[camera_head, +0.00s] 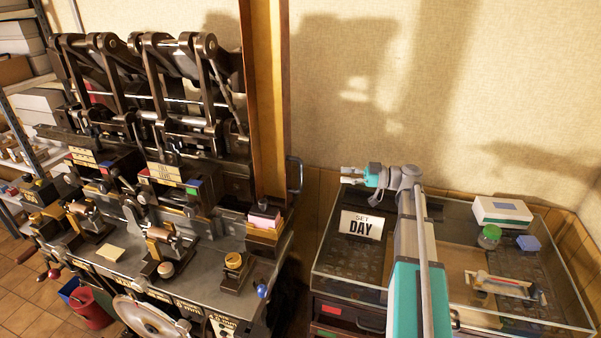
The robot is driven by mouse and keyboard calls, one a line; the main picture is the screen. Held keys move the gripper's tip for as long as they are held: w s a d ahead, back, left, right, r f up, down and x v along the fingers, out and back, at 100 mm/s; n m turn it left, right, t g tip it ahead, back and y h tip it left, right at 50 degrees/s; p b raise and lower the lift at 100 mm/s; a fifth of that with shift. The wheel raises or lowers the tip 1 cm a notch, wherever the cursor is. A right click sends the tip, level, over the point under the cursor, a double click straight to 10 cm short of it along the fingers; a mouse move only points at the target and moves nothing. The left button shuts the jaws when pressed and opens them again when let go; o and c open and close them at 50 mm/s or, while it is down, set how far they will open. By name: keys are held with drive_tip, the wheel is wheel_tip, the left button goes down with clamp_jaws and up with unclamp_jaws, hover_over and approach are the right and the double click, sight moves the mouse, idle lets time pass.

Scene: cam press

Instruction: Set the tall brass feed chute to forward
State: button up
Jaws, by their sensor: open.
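A tall golden-brown upright (267,110) rises behind the right end of the dark press (190,245), up past the top of the picture. It may be the tall brass feed chute, but I cannot tell for sure, nor how it is set. A dark, curved handle (295,174) stands at its lower right. My gripper (345,175) is at the end of my teal and grey arm, to the right of that handle and apart from it. It points left, is open, and holds nothing I can see.
A pink-topped stack (265,218) sits at the press's right end. A red bucket (93,308) stands at the lower left.

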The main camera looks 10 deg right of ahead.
drive_tip(key=shift+a, duration=0.1)
hover_over(300, 188)
drive_tip(key=shift+w, duration=0.35)
idle(0.6)
drive_tip(key=shift+c, duration=0.2)
clamp_jaws()
